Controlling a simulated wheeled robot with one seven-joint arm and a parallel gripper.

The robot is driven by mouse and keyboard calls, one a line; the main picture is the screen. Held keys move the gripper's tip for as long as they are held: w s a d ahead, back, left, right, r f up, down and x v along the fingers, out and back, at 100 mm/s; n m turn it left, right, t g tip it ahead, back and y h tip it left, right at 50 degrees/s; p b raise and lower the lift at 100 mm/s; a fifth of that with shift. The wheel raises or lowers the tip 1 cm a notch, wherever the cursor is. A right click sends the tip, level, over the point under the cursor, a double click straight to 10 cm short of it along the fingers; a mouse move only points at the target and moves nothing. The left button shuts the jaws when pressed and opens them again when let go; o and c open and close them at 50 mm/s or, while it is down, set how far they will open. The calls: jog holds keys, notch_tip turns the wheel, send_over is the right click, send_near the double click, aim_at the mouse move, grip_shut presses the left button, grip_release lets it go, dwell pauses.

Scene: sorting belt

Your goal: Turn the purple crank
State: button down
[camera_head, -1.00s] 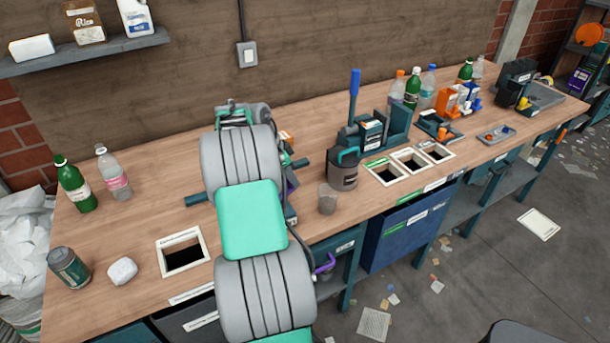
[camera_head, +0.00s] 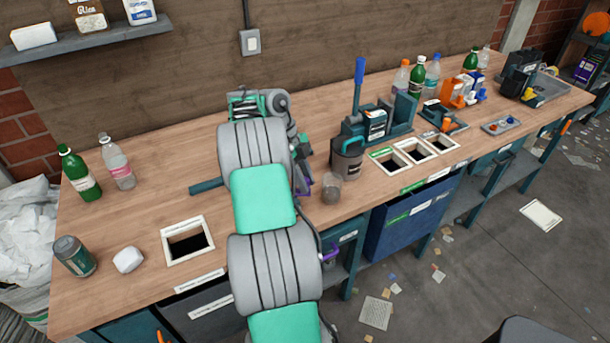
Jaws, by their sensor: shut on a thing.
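A teal bar (camera_head: 206,186) sticks out to the left from behind my arm.
A grey cup (camera_head: 331,188) stands close right of the crank. Beyond it are a dark pot (camera_head: 347,158) and a press with a blue lever (camera_head: 358,85). A purple hooked handle (camera_head: 330,254) is below the bench edge.

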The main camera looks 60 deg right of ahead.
jog(key=shift+s+a+m+y, duration=0.25)
jog(key=shift+a+m, duration=0.1)
jog(key=shift+m, duration=0.2)
jog(key=shift+s+a+m+y, duration=0.15)
jog(key=shift+a+m+y, duration=0.15)
jog(key=shift+m, duration=0.25)
jog(key=c, duration=1.2)
grip_release()
jog(key=shift+o, duration=0.2)
notch_tip(320, 180, up, 8)
jog(key=f+p, duration=0.1)
jog(key=p, duration=0.7)
send_over(299, 191)
jog(key=shift+w+r, duration=0.15)
jog(key=shift+w, duration=0.2)
